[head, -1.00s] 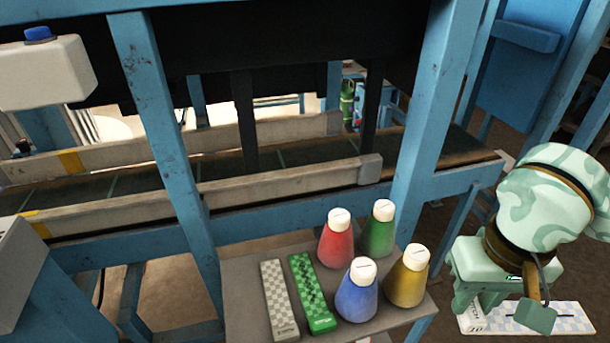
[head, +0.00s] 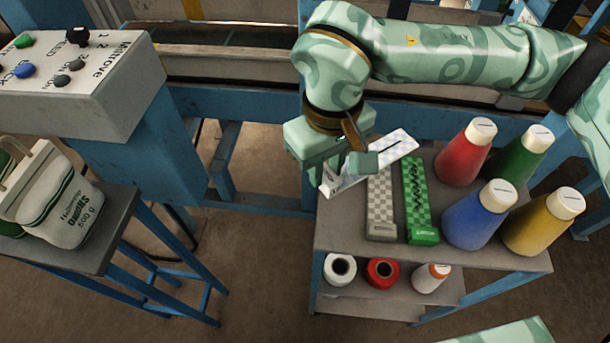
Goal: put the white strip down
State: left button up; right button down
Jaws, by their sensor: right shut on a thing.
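The white strip (head: 397,146), pale with a faint checker pattern, is in the jaws of my right gripper (head: 343,170). The gripper is shut on it and covers its middle. The strip slants from lower left to upper right, over the back left corner of the grey shelf top (head: 335,235). I cannot tell whether it touches the shelf. A grey checkered strip (head: 381,210) and a green checkered strip (head: 417,200) lie side by side on the shelf top, just right of and below the gripper. My left gripper is not in view.
Red (head: 466,152), green (head: 523,153), blue (head: 480,215) and yellow (head: 543,222) cones stand on the right of the shelf top. Spools (head: 382,272) sit on the lower shelf. A control panel (head: 75,85) and a table with a white sack (head: 55,200) are at left.

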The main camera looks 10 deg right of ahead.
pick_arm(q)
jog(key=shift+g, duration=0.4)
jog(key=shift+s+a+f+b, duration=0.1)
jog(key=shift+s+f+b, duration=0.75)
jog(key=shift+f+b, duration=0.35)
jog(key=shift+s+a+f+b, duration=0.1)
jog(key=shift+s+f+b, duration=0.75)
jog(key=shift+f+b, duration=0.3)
pick_arm(e)
notch_tip(320, 180, down, 9)
jog(key=a+n, duration=0.1)
jog(key=a, duration=0.1)
jog(key=shift+w+a+r, duration=0.2)
jog(key=shift+w+a, duration=0.05)
jog(key=shift+a, duration=0.15)
jog(key=shift+f, duration=0.15)
jog(key=c, duration=1.1)
grip_release()
jog(key=shift+c, duration=0.2)
